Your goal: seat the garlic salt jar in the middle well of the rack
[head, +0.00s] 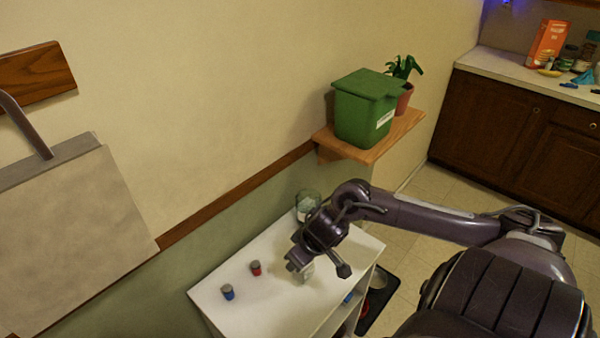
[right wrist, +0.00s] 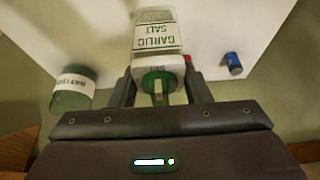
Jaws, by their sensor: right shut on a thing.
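The garlic salt jar (right wrist: 158,40) is a clear jar with a white label, which reads upside down in the right wrist view, and green at its near end. My right gripper (right wrist: 158,90) is shut on it, with one dark finger on each side. In the head view, this gripper (head: 300,272) is over the white table, and the jar (head: 307,273) is partly hidden by it. I cannot tell whether the jar touches the tabletop. I cannot make out the rack or its middle well in either view. My left gripper is not in view.
A wall shelf (head: 375,150) carries a green bin (head: 366,112) and a potted plant (head: 404,92). The table's front left is clear.

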